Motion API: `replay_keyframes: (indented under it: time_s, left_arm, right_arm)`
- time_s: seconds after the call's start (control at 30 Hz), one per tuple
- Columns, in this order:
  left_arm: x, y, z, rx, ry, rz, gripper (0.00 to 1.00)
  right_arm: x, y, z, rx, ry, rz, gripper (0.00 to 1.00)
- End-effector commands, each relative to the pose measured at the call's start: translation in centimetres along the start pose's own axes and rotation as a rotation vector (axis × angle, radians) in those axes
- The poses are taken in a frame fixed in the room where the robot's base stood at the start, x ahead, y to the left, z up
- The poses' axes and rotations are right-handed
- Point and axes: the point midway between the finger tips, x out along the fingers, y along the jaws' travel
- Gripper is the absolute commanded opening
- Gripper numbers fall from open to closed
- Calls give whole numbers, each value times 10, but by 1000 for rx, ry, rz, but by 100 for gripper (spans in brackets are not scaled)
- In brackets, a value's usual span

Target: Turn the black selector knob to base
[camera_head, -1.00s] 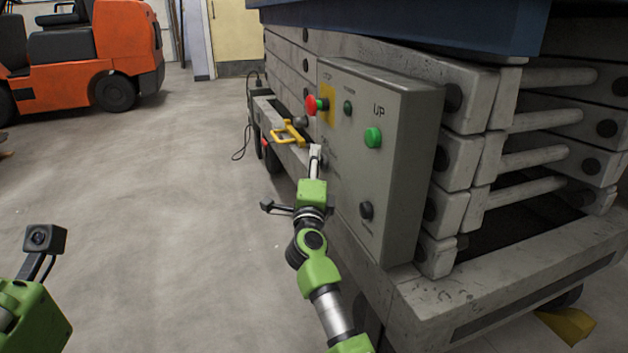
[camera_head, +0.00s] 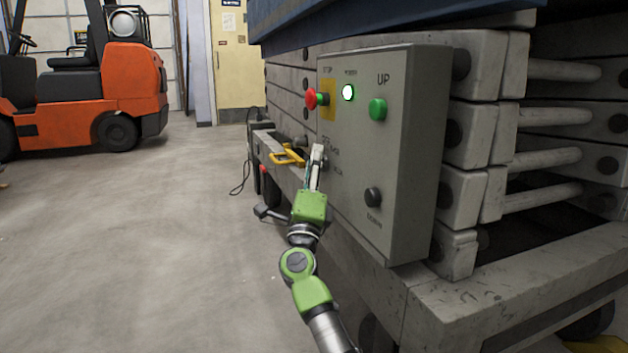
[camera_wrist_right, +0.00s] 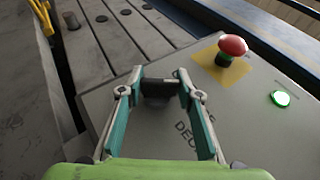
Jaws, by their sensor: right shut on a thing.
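The black selector knob (camera_wrist_right: 157,92) sits on the grey control panel (camera_head: 412,150), between the fingertips of my right gripper (camera_wrist_right: 158,88) in the right wrist view. The gripper is shut on the knob. In the head view my right gripper (camera_head: 317,154) reaches the panel's left side from below, and its fingers largely hide the knob. Small lettering lies beside the knob, partly covered by the fingers; I cannot read for sure which mark it points to. A round indicator (camera_head: 348,92) on the panel glows green-white; it also shows lit in the right wrist view (camera_wrist_right: 280,98). My left gripper is out of view.
The panel also carries a red mushroom button (camera_head: 316,98) on a yellow plate, a green UP button (camera_head: 378,109) and a black DOWN button (camera_head: 373,197). A yellow handle (camera_head: 287,156) lies left of my gripper. An orange forklift (camera_head: 95,95) stands far left; the floor between is clear.

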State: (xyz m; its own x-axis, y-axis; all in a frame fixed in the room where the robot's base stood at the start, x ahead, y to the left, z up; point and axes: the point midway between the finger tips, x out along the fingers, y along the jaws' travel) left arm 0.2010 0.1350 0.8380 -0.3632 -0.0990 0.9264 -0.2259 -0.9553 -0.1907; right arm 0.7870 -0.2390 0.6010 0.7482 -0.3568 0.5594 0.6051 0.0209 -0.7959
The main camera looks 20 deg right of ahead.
Motion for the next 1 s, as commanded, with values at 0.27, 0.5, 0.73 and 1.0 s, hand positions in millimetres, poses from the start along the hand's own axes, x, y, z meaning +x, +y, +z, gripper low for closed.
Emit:
replay_keyframes:
  time_s: [0.27,0.5,0.73,1.0]
  left_arm:
    - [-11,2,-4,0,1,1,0]
    - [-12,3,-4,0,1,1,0]
    - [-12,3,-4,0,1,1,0]
    - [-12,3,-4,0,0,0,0]
  right_arm:
    - [0,1,0,31,-2,-81,11]
    - [0,1,0,47,-1,-116,11]
    - [0,1,0,52,-1,-124,11]
    - [0,1,0,52,0,-123,45]
